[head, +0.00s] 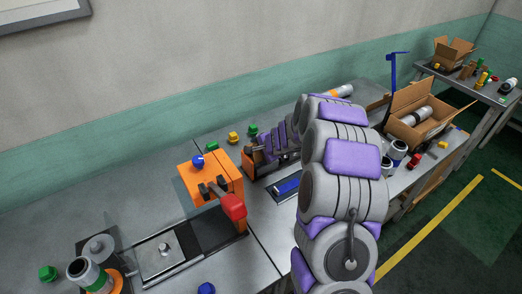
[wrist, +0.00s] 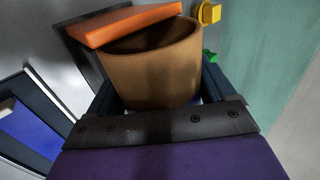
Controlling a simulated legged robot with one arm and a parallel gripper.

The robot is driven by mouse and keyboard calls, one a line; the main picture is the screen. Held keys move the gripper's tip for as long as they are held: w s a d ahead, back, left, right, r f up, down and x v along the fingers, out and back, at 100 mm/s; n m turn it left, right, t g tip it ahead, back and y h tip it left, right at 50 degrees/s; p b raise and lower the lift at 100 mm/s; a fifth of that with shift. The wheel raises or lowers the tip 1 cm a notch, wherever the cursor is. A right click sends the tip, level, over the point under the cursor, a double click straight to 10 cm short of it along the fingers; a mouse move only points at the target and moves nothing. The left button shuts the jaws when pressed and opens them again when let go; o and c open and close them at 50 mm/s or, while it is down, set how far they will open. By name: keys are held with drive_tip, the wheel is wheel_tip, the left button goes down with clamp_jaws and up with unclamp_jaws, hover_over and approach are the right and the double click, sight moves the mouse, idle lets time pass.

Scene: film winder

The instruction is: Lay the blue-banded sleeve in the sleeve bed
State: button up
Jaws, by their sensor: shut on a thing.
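My gripper (head: 262,152) is low over the bench, right of the orange block. In the wrist view its dark fingers (wrist: 155,98) flank a brown, open-topped hollow cylinder (wrist: 152,72) and are shut on it. A white cylinder with a dark blue band (head: 397,152) stands by the open carton at the right. A dark tray with a blue inset (head: 287,187) lies on the bench beside my arm; it also shows in the wrist view (wrist: 30,130). I cannot tell whether it is the sleeve bed.
The orange block (head: 212,172) with its red-handled lever (head: 232,206) stands close left of my gripper. Small green (head: 252,130) and yellow (head: 233,138) parts lie near the wall. An open carton (head: 420,115) and a blue post (head: 393,75) are right. The left rear bench is bare.

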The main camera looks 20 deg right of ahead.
drive_tip(key=shift+s, duration=0.1)
drive_tip(key=o, duration=1)
drive_tip(key=shift+r, duration=0.1)
drive_tip(key=shift+c, duration=0.2)
drive_tip(key=shift+d+r+p, duration=0.1)
drive_tip(key=shift+r+p, duration=0.25)
drive_tip(key=shift+p, duration=0.05)
wheel_tip(320, 180, up, 8)
drive_tip(key=p, duration=0.7)
drive_tip(key=shift+f+p, duration=0.25)
drive_tip(key=shift+p, duration=0.1)
drive_tip(key=shift+f, duration=0.25)
drive_tip(key=shift+s+d+f+n, duration=0.1)
drive_tip(key=shift+s+d+n, duration=0.05)
drive_tip(key=shift+s+n, duration=0.15)
